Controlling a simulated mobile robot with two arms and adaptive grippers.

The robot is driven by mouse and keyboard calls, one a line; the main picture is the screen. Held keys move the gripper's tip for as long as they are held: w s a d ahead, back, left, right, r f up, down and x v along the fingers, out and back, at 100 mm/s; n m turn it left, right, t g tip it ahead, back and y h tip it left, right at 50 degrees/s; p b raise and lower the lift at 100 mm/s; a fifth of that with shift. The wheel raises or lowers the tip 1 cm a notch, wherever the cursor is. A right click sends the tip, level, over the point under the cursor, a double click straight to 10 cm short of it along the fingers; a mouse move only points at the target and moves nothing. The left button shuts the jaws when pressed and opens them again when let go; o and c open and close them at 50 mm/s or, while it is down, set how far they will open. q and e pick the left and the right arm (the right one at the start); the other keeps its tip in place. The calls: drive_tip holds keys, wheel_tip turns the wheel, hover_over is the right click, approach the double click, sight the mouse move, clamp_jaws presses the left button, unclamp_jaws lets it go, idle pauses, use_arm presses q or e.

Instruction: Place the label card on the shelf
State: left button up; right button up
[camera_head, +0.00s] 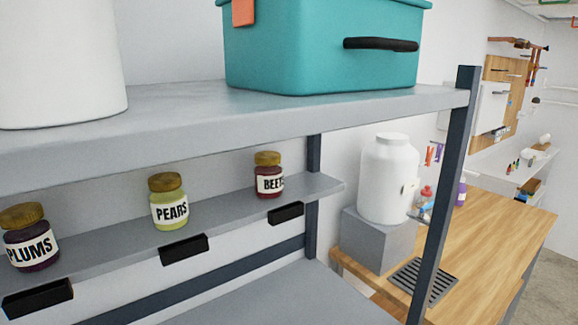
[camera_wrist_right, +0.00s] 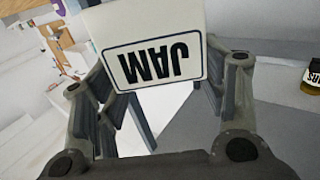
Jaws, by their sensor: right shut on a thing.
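A white label card (camera_wrist_right: 150,35) printed "JAM" in a black frame is held by my right gripper (camera_wrist_right: 160,92). The print is upside down in the right wrist view. The gripper is shut on the card; one finger shows on each side of it. The grey shelf (camera_head: 232,205) in the head view carries jars labelled "PLUMS" (camera_head: 30,247), "PEARS" (camera_head: 170,210) and "BEETS" (camera_head: 269,183), the last partly unreadable. Black holders (camera_head: 184,249) sit on its front edge, one below each jar. Neither gripper shows in the head view.
An upper shelf (camera_head: 200,115) overhangs the jars, bearing a teal bin (camera_head: 310,55) and a white container (camera_head: 60,65). A dark post (camera_head: 445,200) stands at its right end. A wooden bench (camera_head: 490,225) with a white jug (camera_head: 388,180) on a grey block is behind it.

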drive_tip(key=shift+s+f, duration=0.25)
drive_tip(key=shift+s, duration=0.65)
drive_tip(key=shift+s+f, duration=0.2)
drive_tip(key=shift+s, duration=0.7)
drive_tip(key=w+a+r+n+g+y, duration=0.2)
drive_tip(key=w+a+n+g+y, duration=0.2)
drive_tip(key=a+y, duration=0.4)
drive_tip(key=w+a+r+n+g+y, duration=0.3)
drive_tip(key=w+a+n+g+y, duration=0.1)
drive_tip(key=a+n+y, duration=0.4)
drive_tip(key=shift+a+n+g, duration=0.3)
drive_tip(key=shift+a+g, duration=0.1)
drive_tip(key=shift+g, duration=0.5)
